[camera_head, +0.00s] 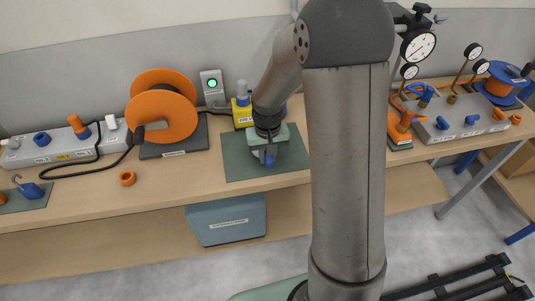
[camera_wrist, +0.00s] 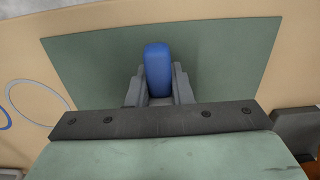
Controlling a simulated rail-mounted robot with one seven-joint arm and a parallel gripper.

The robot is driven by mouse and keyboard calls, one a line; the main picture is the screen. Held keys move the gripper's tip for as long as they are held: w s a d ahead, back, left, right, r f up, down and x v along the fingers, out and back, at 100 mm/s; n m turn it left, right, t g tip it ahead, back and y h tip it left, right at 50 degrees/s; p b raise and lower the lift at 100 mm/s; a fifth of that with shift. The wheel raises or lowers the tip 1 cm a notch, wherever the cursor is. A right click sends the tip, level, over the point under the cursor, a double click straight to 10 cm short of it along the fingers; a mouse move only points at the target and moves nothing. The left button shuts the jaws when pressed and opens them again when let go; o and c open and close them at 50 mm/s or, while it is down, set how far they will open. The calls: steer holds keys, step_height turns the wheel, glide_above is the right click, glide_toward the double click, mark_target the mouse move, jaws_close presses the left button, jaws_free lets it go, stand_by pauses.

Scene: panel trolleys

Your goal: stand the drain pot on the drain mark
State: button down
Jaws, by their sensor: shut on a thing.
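My gripper (camera_head: 268,158) points down over the dark green mat (camera_head: 236,160) on the bench. In the wrist view my gripper (camera_wrist: 158,92) is shut on a blue rounded upright piece (camera_wrist: 157,70), which also shows in the head view (camera_head: 268,159). Only its upper part shows, so I cannot tell for certain that it is the drain pot, or whether its foot touches the mat. In the wrist view a grey ring (camera_wrist: 66,108) and part of a blue ring (camera_wrist: 8,121) are drawn on the bench left of the mat. Which one is the drain mark is unclear.
An orange reel (camera_head: 178,117) stands left of the mat. A yellow block (camera_head: 242,114) and a green-lit box (camera_head: 212,88) stand behind. An orange-and-green fixture (camera_head: 399,132) and grey manifold (camera_head: 460,122) lie right. My arm hides the bench between. A teal bin (camera_head: 228,222) sits below.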

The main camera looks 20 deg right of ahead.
steer(key=shift+f, duration=0.3)
steer(key=c, duration=1.3)
jaws_free()
steer(key=shift+r, duration=0.1)
step_height(320, 180, up, 12)
steer(key=shift+f+b, duration=0.15)
steer(key=shift+b, duration=0.15)
steer(key=s+r, duration=0.2)
steer(key=s, duration=0.7)
steer(key=shift+a+r, duration=0.2)
steer(key=shift+r, duration=0.2)
steer(key=o, duration=0.3)
steer(key=s+f+n, duration=0.1)
steer(key=s, duration=1.1)
steer(key=shift+f+t, duration=0.15)
steer(key=shift+t, duration=0.15)
steer(key=o, duration=0.5)
steer(key=shift+s+a+f, duration=0.1)
steer(key=shift+s+f, duration=0.05)
steer(key=shift+s, duration=0.15)
